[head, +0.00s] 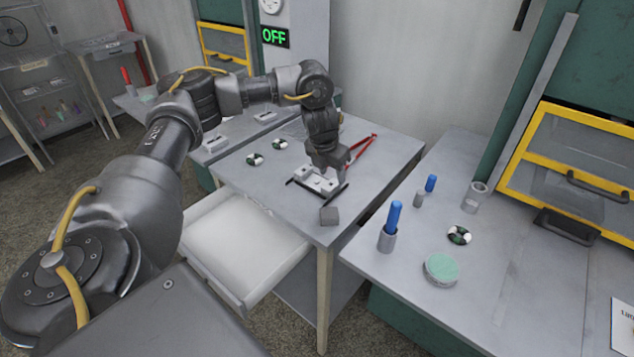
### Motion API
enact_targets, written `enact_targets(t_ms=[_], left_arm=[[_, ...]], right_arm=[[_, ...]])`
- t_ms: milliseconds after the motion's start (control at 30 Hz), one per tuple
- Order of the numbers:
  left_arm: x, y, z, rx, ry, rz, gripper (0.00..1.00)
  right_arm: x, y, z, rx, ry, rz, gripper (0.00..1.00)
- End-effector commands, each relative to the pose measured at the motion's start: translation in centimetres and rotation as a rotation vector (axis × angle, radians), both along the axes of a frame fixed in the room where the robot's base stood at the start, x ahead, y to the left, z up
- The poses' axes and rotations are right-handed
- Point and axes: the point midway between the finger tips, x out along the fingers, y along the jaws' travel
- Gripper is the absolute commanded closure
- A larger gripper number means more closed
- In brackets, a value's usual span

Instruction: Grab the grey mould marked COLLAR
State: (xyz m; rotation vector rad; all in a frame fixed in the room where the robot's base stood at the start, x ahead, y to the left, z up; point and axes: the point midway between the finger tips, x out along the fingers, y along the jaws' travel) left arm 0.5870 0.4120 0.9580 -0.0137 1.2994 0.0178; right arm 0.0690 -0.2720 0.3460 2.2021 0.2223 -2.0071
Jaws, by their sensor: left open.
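My left gripper (318,188) reaches down over the middle table, its two dark fingers spread wide apart. A light grey block-like piece (318,179) shows between the fingers, partly hidden by the gripper; I cannot tell whether they touch it. A small dark grey block (329,215) sits just in front of the gripper, near the table's front edge. Another light grey piece (215,143) lies on the bench farther left, with a smaller one (265,116) behind it. I can read no COLLAR marking on any of them. My right gripper is not in view.
Red-handled tongs or pliers (363,150) lie behind the gripper. Two black-and-white round pieces (254,159) lie on the left of the middle table (385,150). An open drawer (243,243) juts out below. The right bench holds a blue-handled tool in a cup (390,228) and a green-topped tin (441,268).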

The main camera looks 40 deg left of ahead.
Motion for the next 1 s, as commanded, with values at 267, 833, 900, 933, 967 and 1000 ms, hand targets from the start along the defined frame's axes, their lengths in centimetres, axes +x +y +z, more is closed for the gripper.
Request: enact_targets(t_ms=[267,833,900,933,967,1000], left_arm=[[0.4,0.5,-3.3,0.002,0.005,0.001,0.52],[1.0,0.4,-5.1,0.001,0.001,0.001,0.72],[1.0,0.4,-5.1,0.000,0.001,0.001,0.81],[1.0,0.4,-5.1,0.000,0.001,0.001,0.85],[1.0,0.4,-5.1,0.000,0.001,0.001,0.89],[1.0,0.4,-5.1,0.000,0.001,0.001,0.94]], right_arm=[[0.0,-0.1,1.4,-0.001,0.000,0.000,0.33],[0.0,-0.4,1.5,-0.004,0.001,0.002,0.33],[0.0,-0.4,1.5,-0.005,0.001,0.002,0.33],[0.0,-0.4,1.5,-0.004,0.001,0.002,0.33],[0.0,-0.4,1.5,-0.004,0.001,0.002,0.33],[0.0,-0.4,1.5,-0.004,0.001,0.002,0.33]])
